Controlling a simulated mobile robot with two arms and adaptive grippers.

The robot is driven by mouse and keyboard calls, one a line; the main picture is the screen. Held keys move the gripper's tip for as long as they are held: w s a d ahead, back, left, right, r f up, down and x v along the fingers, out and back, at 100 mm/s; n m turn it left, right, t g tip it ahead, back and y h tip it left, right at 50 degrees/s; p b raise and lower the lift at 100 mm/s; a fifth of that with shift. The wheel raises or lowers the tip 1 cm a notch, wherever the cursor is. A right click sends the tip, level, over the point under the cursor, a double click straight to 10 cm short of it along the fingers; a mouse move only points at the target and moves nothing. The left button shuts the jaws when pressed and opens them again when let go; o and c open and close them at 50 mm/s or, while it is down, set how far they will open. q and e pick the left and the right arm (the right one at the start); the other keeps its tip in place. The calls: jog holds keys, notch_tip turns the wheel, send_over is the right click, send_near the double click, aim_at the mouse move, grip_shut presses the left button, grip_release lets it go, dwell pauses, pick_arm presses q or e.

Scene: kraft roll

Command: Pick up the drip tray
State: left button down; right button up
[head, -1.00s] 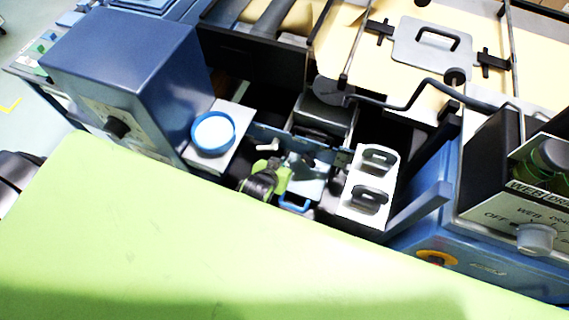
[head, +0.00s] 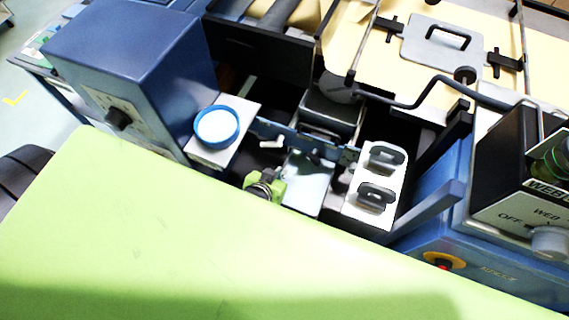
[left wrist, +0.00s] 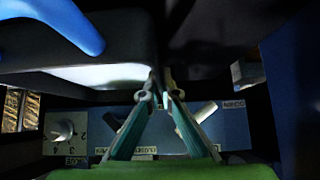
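What looks like the drip tray is a pale blue-grey pan (head: 308,190) low in the dark bay of the machine. In the left wrist view a grey tray-like body (left wrist: 95,72) with a blue handle (left wrist: 65,22) is at the upper left, close to my fingertips. My left gripper (left wrist: 161,82) has its fingers converging to a narrow gap beside that body's right edge. I cannot tell whether they touch or pinch it. In the head view the green left gripper is left of the pan, its fingertips hidden. My right gripper is not in view.
A blue cabinet (head: 135,65) and a round blue-rimmed dish (head: 216,126) stand left of the bay. A white plate with two black handles (head: 375,215) is at its right. A blue panel with levers and a dial (left wrist: 65,132) lies behind my fingers. Space is tight.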

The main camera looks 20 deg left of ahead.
pick_arm(q)
jog(key=s+b, duration=0.2)
jog(key=s, duration=0.8)
jog(key=shift+s+r+b, duration=0.1)
jog(key=shift+s+b, duration=0.25)
jog(key=shift+s, duration=0.5)
